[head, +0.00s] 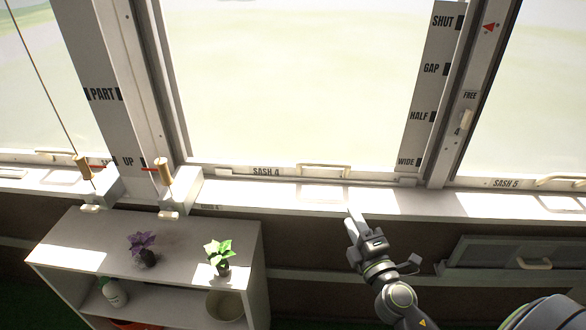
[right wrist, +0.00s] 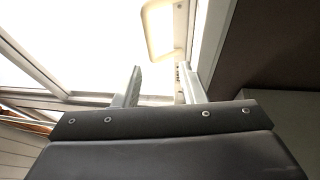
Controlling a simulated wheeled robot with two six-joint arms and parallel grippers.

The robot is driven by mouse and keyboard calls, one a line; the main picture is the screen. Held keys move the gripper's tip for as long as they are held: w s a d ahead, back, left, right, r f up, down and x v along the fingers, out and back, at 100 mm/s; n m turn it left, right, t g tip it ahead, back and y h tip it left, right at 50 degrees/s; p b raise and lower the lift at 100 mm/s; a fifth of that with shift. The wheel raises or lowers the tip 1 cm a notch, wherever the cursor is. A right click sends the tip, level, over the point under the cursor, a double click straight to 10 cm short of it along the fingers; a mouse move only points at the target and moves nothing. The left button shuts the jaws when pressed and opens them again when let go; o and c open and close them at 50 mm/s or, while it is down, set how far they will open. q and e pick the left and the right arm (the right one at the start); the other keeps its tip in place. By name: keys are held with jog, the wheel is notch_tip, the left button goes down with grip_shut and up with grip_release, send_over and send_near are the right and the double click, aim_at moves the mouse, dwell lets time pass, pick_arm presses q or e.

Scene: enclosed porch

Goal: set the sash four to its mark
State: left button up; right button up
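Sash four (head: 266,171) is the middle window; its labelled bottom rail lies low, near the WIDE mark (head: 406,162). A pale bar handle (head: 323,167) stands on that rail. The marks SHUT (head: 443,21), GAP (head: 432,69) and HALF (head: 419,116) run up the right jamb. My right gripper (head: 355,214) is below the sill, a little right of and apart from the handle. In the right wrist view its two fingers (right wrist: 160,88) are apart with nothing between them, and a pale handle (right wrist: 160,30) shows beyond the tips. My left gripper is not in view.
A latch (head: 465,120) under the word FREE sits on the right post. Brass weights (head: 163,171) stand in white blocks at left. A shelf (head: 190,235) with two plants is below left. A vent panel (head: 510,254) is at right, beside my arm.

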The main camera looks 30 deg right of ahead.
jog(key=r, duration=0.1)
jog(key=p, duration=0.3)
send_near(324, 166)
jog(key=w, duration=0.2)
jog(key=shift+w+d+r+n+t, duration=0.2)
jog(key=shift+w+d+n+t, duration=0.1)
jog(key=shift+w, duration=0.1)
jog(key=x, duration=0.5)
jog(key=p+x, duration=0.1)
jog(key=x, duration=0.2)
jog(key=shift+w+f, duration=0.1)
jog(key=shift+f, duration=0.15)
jog(key=shift+c, duration=0.5)
grip_shut()
